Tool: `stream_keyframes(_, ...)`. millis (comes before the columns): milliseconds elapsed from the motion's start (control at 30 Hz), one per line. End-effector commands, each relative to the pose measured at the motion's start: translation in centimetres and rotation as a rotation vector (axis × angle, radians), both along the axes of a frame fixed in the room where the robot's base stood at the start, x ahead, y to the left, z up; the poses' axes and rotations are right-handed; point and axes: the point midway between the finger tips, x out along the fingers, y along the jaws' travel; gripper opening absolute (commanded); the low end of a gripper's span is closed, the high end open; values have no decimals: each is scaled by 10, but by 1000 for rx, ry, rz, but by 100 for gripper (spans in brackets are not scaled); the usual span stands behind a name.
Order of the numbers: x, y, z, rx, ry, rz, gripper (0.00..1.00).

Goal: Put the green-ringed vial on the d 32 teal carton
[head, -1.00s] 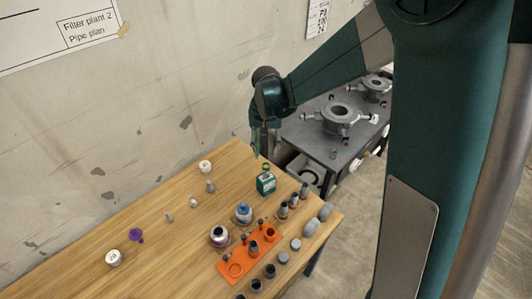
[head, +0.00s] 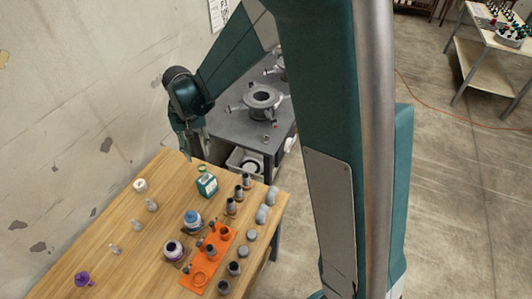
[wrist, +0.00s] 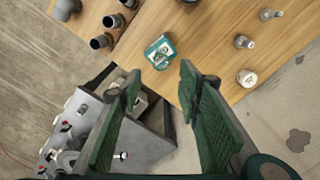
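The teal carton (head: 207,187) with a white label stands near the far end of the wooden table; it also shows in the wrist view (wrist: 160,52). A small green ring (head: 202,168) shows at its top in the head view, perhaps the green-ringed vial's; I cannot tell whether it is on the carton or behind it. The d 32 mark is too small to read. My gripper (head: 189,149) hangs above the table's far end, beyond the carton. In the wrist view its fingers (wrist: 158,78) are apart with nothing between them, and the carton lies ahead of the tips.
Dark fittings line the right edge. A white-topped pot (head: 140,185) and small grey pieces stand left. A grey bench with a flange (head: 262,100) is beyond.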

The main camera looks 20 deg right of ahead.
Motion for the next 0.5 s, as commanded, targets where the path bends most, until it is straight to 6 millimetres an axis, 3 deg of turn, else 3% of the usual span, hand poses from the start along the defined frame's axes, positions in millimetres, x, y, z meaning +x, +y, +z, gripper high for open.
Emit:
stream_keyframes(233,-11,-16,23,9,-30,3,34)
stream_keyframes(500,-32,-43,62,22,-90,14,34)
